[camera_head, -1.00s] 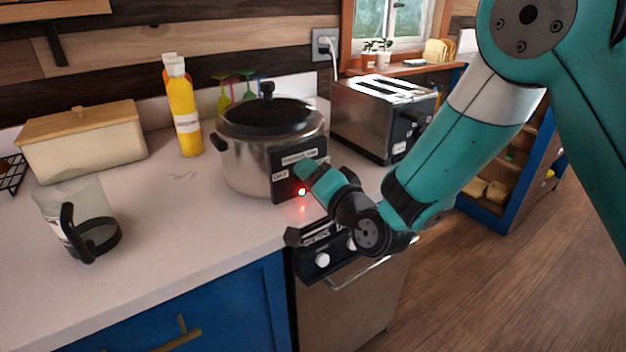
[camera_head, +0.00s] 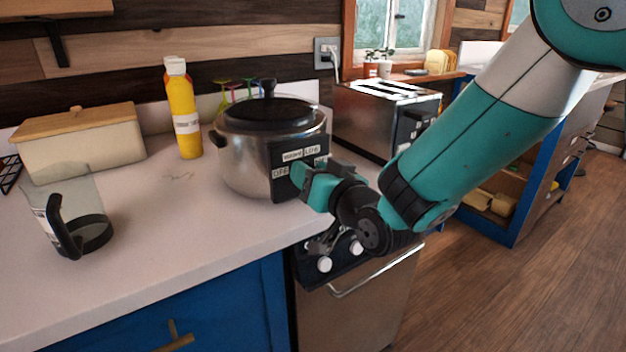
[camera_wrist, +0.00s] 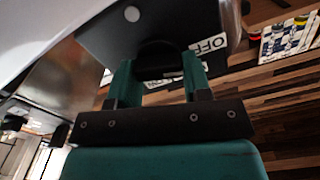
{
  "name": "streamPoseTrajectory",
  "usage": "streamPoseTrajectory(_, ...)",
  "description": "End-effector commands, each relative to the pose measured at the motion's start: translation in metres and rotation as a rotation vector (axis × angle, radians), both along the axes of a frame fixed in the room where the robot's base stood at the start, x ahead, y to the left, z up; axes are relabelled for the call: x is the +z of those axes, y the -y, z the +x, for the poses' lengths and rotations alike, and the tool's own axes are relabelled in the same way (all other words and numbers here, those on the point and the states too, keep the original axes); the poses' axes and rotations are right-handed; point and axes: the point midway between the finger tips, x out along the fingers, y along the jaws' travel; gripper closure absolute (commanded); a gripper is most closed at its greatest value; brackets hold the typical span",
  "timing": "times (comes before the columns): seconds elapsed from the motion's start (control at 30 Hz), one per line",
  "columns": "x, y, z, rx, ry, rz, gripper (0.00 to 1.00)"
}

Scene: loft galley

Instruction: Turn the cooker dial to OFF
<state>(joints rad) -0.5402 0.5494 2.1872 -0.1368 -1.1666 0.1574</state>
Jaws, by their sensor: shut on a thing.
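The cooker (camera_head: 245,160) is a steel pot with a black lid on the counter. Its black front panel (camera_head: 284,184) carries white labels, among them WARM, LOW and OFF. My gripper (camera_head: 304,182) is at this panel and is shut on the dial. In the wrist view, the black dial (camera_wrist: 160,58) sits between the two teal fingers of my gripper (camera_wrist: 160,75). The OFF label (camera_wrist: 207,45) is just right of it there. A pale round lamp (camera_wrist: 132,13) shows unlit on the panel. In the head view, my gripper hides the dial; its exact pointing cannot be told.
A toaster (camera_head: 375,115) stands right of the cooker. A yellow bottle (camera_head: 184,115) and a cream bin (camera_head: 85,145) stand left. A clear jug (camera_head: 75,220) is near the front left. An oven with white knobs (camera_head: 325,264) is below my gripper. The counter's front middle is clear.

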Motion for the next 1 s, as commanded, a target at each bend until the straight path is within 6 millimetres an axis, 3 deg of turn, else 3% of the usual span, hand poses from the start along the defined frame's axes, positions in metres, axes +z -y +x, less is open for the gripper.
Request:
streamPoseTrajectory(0.57,-0.0061,-0.0005,-0.0022,0.004,0.006,-0.041,0.79)
streamPoseTrajectory(0.6,-0.0062,-0.0004,-0.0022,0.004,0.006,-0.041,0.53)
streamPoseTrajectory(0.7,-0.0053,-0.0003,-0.0019,0.003,0.009,-0.039,0.30)
streamPoseTrajectory(1.0,-0.0028,0.0008,-0.0019,0.001,0.014,-0.034,0.30)
